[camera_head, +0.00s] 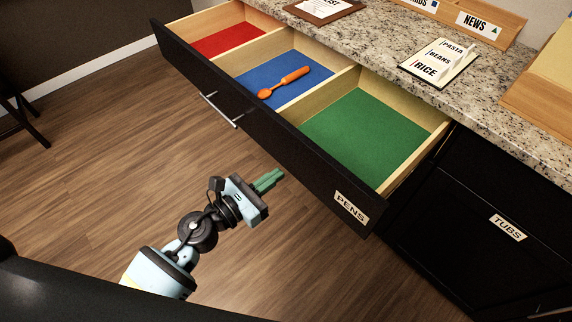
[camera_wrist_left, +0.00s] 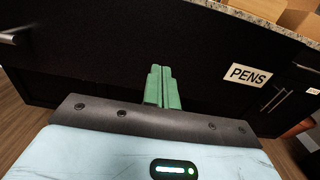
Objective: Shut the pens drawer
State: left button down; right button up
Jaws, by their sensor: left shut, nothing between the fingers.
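The pens drawer (camera_head: 290,148) is pulled out from under the counter, with a black front, a silver handle (camera_head: 222,110) and a PENS label (camera_head: 351,207). Inside are red, blue and green compartments; an orange spoon-like tool (camera_head: 284,83) lies in the blue one. My left gripper (camera_head: 268,180) has green fingers, shut and empty, in front of the drawer front. In the left wrist view the fingers (camera_wrist_left: 162,88) point at the black front, left of the PENS label (camera_wrist_left: 248,76). I cannot tell whether they touch it. My right gripper is not in view.
A granite counter (camera_head: 390,45) runs above the drawer, holding a notepad (camera_head: 440,62) with PASTA, BEANS and RICE and a wooden NEWS holder (camera_head: 478,26). A black TUBS front (camera_head: 470,215) is at the right.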

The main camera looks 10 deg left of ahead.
aim_at(297, 161)
pick_arm(q)
jog(key=shift+x, duration=2.15)
jog(key=shift+d, duration=0.1)
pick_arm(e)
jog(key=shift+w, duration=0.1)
